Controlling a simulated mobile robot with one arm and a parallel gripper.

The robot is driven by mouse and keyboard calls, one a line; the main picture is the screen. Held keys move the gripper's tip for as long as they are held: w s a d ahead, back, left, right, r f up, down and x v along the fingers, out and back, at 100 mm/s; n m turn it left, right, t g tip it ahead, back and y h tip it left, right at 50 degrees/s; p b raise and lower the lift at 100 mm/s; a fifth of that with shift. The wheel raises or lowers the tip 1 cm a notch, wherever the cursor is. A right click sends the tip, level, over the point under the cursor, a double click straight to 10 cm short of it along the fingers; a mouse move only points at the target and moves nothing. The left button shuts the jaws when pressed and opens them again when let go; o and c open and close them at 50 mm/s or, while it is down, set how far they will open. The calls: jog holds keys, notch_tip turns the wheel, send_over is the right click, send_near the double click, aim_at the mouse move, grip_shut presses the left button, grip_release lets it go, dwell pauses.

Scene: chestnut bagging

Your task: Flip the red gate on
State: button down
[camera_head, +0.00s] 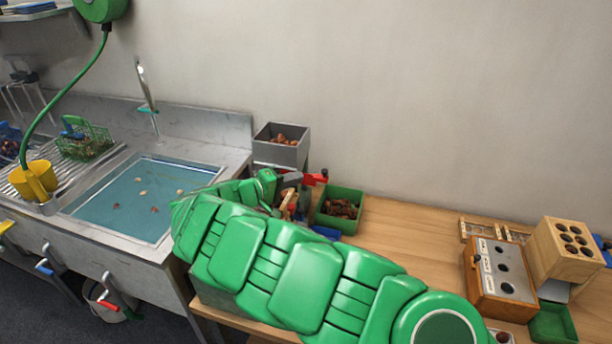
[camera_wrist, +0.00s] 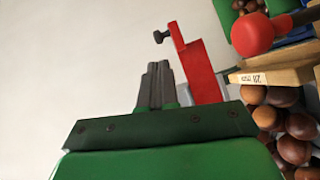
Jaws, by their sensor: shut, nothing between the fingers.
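A red flat bar with a bend and a small black knob, which looks like the red gate (camera_wrist: 200,72), stands just right of my fingers in the wrist view. In the head view a red part (camera_head: 315,180) shows below and right of the grey hopper (camera_head: 281,155); my arm hides much of what is around it. My gripper (camera_wrist: 155,72) is shut and empty, its dark fingertips beside the red bar. I cannot tell whether they touch it.
A red ball knob (camera_wrist: 252,35), a wooden piece and loose chestnuts (camera_wrist: 295,150) lie right of the bar. A green bin (camera_head: 340,222) of chestnuts stands right of the hopper.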

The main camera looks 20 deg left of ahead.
jog(key=shift+v, duration=1.7)
